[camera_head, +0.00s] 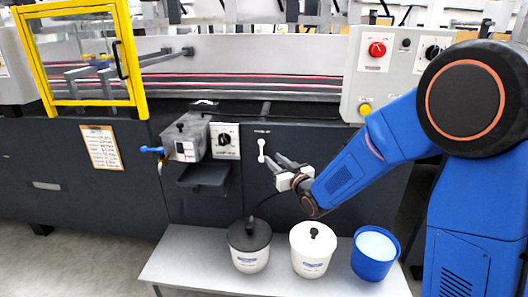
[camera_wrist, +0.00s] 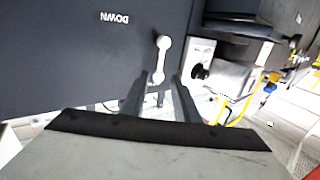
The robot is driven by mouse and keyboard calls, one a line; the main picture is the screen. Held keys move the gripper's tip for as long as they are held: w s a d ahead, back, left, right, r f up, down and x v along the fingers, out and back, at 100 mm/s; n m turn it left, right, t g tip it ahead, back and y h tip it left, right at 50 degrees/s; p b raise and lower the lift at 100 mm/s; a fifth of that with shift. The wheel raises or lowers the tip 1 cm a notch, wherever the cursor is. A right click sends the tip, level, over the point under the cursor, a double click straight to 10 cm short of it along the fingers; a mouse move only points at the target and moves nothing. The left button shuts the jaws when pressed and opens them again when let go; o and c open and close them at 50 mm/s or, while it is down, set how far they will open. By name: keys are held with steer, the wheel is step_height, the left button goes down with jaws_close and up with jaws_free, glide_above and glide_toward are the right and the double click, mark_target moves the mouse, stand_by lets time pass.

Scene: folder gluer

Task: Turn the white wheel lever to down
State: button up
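The white wheel lever (camera_head: 262,150) is a short bar with rounded ends on the dark machine front, and stands about upright in the head view. In the wrist view the lever (camera_wrist: 161,60) shows just past my fingertips, its near end in line with the gap between them. My gripper (camera_head: 274,161) is right beside the lever's lower end in the head view. In the wrist view my gripper (camera_wrist: 160,80) has its fingers apart with nothing clamped. I cannot tell whether a finger touches the lever.
A grey box (camera_head: 186,137) with a blue-handled valve and a black-knob panel (camera_head: 225,140) are left of the lever. Below, a bench (camera_head: 190,250) holds a black-lidded pot (camera_head: 249,258), a white pot (camera_head: 312,260) and a blue bucket (camera_head: 373,268). A control panel (camera_head: 385,75) is upper right.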

mark_target(261, 151)
steer(key=x, duration=0.8)
steer(key=shift+w+a, duration=0.2)
steer(key=shift+w, duration=0.1)
jaws_close()
